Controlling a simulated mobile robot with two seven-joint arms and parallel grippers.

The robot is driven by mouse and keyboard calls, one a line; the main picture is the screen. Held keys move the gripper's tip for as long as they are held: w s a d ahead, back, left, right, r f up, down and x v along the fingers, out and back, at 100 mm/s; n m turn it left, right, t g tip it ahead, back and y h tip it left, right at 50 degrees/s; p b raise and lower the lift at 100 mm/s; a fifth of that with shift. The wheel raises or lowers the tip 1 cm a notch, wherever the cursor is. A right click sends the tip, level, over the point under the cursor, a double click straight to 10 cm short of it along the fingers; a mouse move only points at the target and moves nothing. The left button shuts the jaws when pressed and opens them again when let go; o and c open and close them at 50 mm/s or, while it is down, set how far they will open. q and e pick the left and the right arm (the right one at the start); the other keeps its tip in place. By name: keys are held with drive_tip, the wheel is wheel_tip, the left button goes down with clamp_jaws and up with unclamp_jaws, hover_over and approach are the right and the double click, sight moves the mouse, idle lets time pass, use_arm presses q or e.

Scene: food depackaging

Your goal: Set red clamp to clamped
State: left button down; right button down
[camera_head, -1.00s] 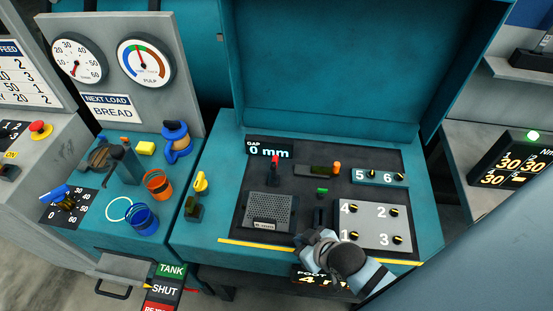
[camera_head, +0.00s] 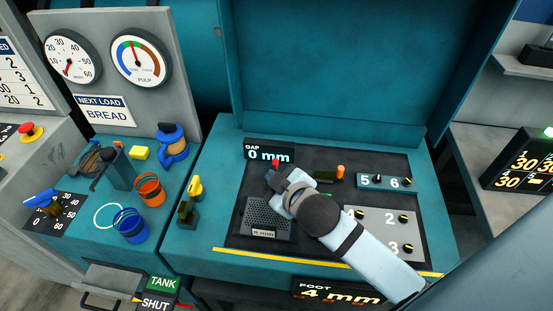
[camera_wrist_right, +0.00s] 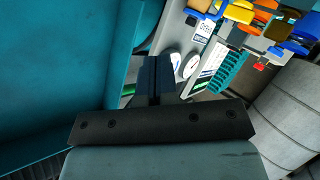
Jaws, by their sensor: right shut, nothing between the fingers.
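The red clamp (camera_head: 276,162) shows as a small red tip at the back left of the dark panel, just right of the 0 mm gap display. My right gripper (camera_head: 271,177) is right in front of it, and its hand hides the clamp's lower part. Whether they touch cannot be told. In the right wrist view my right gripper (camera_wrist_right: 154,80) has its fingers together with nothing between them. I cannot pick out the red clamp there. My left gripper is not in view.
A perforated grey plate (camera_head: 268,222) lies below the gripper. An orange-tipped lever (camera_head: 340,171) stands to its right. Numbered knob panels (camera_head: 385,182) lie further right. A yellow-handled clamp (camera_head: 195,187), an orange cup (camera_head: 149,188) and a blue cup (camera_head: 130,226) stand left.

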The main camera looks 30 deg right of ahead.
drive_tip(key=w+a+r+n+g+y, duration=0.4)
drive_tip(key=a+n+y, duration=0.45)
drive_tip(key=n, duration=0.55)
drive_tip(key=w+a+r+n+g+y, duration=0.2)
drive_tip(key=w+a+r+n+y, duration=0.4)
drive_tip(key=n+y, duration=0.6)
drive_tip(key=d+f+n+g+h, duration=0.5)
drive_tip(key=f+n+g+h, duration=0.3)
drive_tip(key=n, duration=0.4)
drive_tip(key=w+d+n+g+h, duration=0.1)
drive_tip(key=w+d+g+h, duration=0.2)
drive_tip(key=d+h, duration=0.7)
drive_tip(key=w+d, duration=0.1)
drive_tip(key=d, duration=0.7)
drive_tip(key=shift+d+r+n, duration=0.15)
drive_tip(key=shift+d+n, duration=0.05)
drive_tip(key=shift+n, duration=0.1)
